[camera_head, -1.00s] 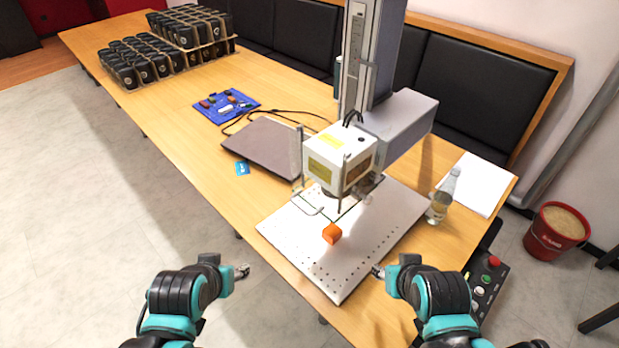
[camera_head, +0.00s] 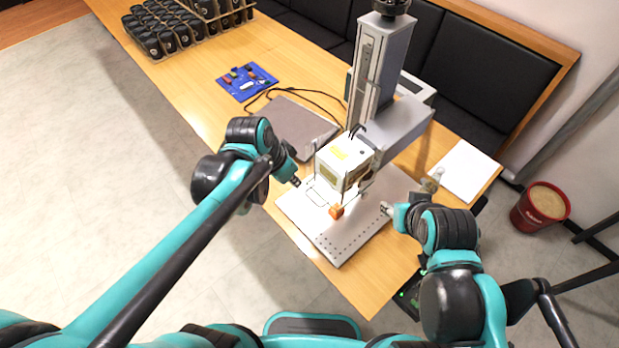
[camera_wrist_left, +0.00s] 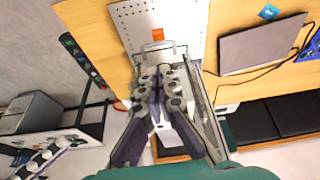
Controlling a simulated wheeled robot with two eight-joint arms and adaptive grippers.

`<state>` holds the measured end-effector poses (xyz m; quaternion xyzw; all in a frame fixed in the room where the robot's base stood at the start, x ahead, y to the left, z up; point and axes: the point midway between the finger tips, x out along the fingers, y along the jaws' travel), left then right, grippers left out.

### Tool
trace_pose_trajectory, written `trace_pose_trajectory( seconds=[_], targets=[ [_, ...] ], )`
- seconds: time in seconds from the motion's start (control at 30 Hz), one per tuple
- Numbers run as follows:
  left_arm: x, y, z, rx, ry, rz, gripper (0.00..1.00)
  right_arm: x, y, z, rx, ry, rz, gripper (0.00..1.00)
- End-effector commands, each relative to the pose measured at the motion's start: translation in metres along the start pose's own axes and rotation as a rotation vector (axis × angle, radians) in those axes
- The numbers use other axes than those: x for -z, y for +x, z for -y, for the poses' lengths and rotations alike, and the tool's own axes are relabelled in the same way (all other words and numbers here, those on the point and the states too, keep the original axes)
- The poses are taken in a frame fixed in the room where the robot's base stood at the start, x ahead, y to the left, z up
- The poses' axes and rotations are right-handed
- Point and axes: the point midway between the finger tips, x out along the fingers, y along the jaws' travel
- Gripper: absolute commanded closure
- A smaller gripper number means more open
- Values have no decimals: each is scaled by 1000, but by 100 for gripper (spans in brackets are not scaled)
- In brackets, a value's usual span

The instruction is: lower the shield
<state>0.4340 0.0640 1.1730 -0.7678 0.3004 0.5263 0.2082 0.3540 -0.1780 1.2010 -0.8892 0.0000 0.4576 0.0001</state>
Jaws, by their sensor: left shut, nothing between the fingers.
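The shield (camera_head: 315,195) shows only as a thin pale wire-like frame below the white laser head (camera_head: 343,166), above the perforated plate (camera_head: 350,238); its clear parts are hard to make out. An orange block (camera_head: 336,211) sits on the plate and also shows in the left wrist view (camera_wrist_left: 158,34). My left gripper (camera_head: 296,182) is shut and empty, just left of the frame; I cannot tell if it touches. The left wrist view shows its fingers (camera_wrist_left: 158,72) together. My right gripper (camera_head: 386,208) is by the plate's right edge, too small to judge its opening.
The laser's grey column (camera_head: 372,70) stands behind the head. A laptop (camera_head: 298,122) and blue mat (camera_head: 246,82) lie to the left. A red bucket (camera_head: 540,206) stands on the floor.

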Motion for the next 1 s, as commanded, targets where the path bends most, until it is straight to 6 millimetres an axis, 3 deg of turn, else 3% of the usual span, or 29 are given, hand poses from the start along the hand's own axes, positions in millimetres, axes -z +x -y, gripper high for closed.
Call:
trace_pose_trajectory(
  seconds=[0.1, 0.27, 0.7, 1.0],
  targets=[
    [8, -5, -2, -17, 30, 6, 100, 6, -9, 0, 0, 0, 0, 60],
    [8, 9, -3, -20, 36, 7, 100, 3, -5, 0, 0, 0, 0, 60],
    [7, 99, -4, -19, 35, 7, 100, -9, 13, 0, 0, 0, 0, 60],
    [0, 132, -5, -18, 33, 7, 100, -14, 19, 0, 0, 0, 0, 60]
  ],
)
